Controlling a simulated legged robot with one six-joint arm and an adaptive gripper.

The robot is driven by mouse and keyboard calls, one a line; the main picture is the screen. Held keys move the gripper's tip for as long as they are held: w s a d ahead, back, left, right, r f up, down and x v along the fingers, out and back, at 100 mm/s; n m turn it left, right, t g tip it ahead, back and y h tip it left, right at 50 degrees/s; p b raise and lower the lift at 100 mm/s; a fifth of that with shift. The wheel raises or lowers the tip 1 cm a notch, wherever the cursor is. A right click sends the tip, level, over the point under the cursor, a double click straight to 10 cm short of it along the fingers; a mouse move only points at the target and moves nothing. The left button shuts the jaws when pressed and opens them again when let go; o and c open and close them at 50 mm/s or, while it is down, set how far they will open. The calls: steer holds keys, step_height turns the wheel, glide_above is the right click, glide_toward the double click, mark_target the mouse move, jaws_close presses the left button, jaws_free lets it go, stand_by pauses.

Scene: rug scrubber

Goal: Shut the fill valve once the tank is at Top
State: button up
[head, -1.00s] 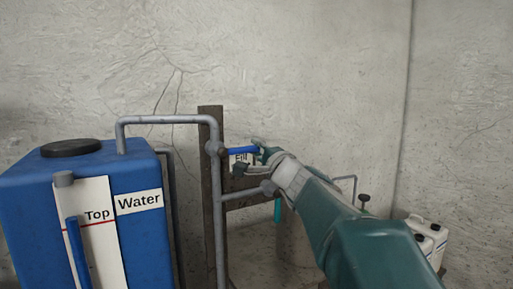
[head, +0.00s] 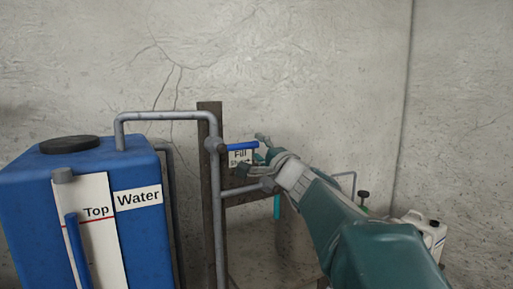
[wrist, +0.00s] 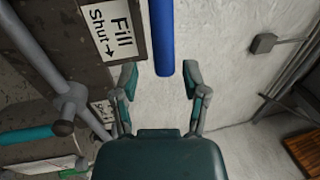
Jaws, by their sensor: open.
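The blue Water tank (head: 35,200) stands at the left in the head view. On its white gauge strip (head: 105,250), the top of the blue column (head: 78,255) is about level with, or slightly above, the red Top line. The blue fill valve handle (head: 238,146) lies nearly level, pointing right from the grey pipe above a "Fill / Shut" sign (head: 240,158). My gripper (head: 262,155) is open at the handle's free end. In the wrist view the handle (wrist: 164,35) ends between my open fingertips (wrist: 161,78); contact is not visible. The sign's Shut arrow (wrist: 103,40) shows there.
A grey pipe (head: 219,230) and dark wooden post (head: 208,115) stand left of my gripper. A teal handle (head: 277,208) hangs below. A black knob (head: 364,196) and white jugs (head: 425,235) are at the right. Bare wall stands behind.

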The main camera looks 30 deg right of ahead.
steer(key=s+f, duration=0.2)
steer(key=s, duration=0.8)
steer(key=shift+s, duration=0.2)
steer(key=shift+f, duration=0.1)
